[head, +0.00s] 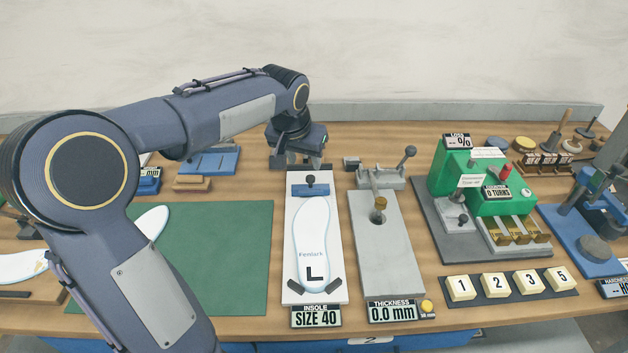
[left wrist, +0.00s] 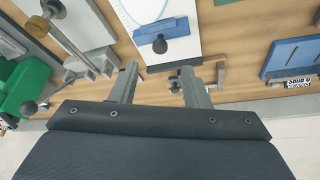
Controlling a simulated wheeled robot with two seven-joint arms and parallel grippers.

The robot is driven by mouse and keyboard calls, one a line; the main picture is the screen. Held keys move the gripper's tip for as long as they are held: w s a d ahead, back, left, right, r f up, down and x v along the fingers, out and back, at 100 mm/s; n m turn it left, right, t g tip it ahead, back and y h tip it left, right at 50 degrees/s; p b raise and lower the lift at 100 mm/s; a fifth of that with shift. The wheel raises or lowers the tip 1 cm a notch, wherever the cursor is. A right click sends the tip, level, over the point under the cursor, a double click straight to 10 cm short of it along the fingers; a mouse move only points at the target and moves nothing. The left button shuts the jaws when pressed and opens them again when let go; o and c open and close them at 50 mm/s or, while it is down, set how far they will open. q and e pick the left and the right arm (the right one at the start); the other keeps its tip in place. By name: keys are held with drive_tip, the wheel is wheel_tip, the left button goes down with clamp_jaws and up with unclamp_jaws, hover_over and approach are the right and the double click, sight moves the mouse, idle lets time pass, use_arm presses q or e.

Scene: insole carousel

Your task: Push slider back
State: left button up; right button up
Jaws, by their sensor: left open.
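The slider is a blue bar with a black knob (head: 310,189) at the back end of the white insole size board (head: 334,270). It also shows in the left wrist view (left wrist: 175,27). A white insole (head: 311,225) lies on the board in front of the slider, its front end by a black L mark. My left gripper (head: 298,164) is just behind the board's back end, pointing down. In the left wrist view its fingers (left wrist: 158,74) are open and empty, with the knob ahead of the gap and apart from them. My right gripper is not in view.
The thickness gauge (head: 391,250) stands right of the board, with a lever at its back. A green mat (head: 230,250) lies left. The green machine (head: 462,170) and numbered blocks (head: 462,288) are further right. A size plate (head: 316,317) reads SIZE 40.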

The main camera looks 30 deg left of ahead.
sight(311, 177)
use_arm(q)
drive_tip(key=x, duration=0.8)
drive_tip(key=shift+w, duration=0.1)
drive_tip(key=shift+r, duration=0.1)
clamp_jaws()
